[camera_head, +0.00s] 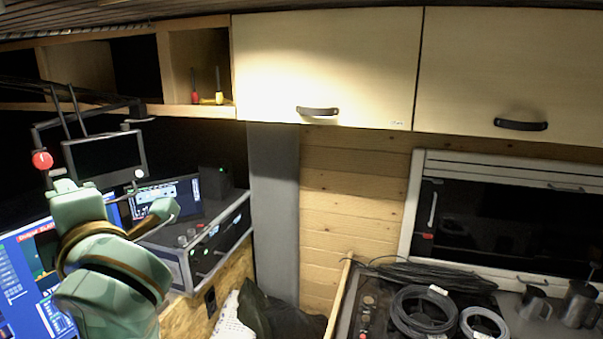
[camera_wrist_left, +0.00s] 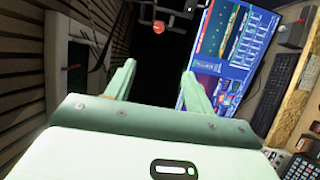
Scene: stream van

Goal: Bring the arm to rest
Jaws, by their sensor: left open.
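My left arm (camera_head: 108,275) rises from the lower left of the head view, pale green with a tan band, in front of the monitors. In the left wrist view my left gripper (camera_wrist_left: 158,82) has its two pale green fingers spread wide apart. Nothing is between them; a dark gap and part of a lit screen lie beyond. My right gripper shows in neither view.
A lit monitor (camera_wrist_left: 232,48) is close beyond the left fingers. An equipment rack (camera_head: 205,240) stands right of my arm. Wall cabinets (camera_head: 325,70) hang above. Coiled cables (camera_head: 424,310) and mugs (camera_head: 578,303) sit at the lower right.

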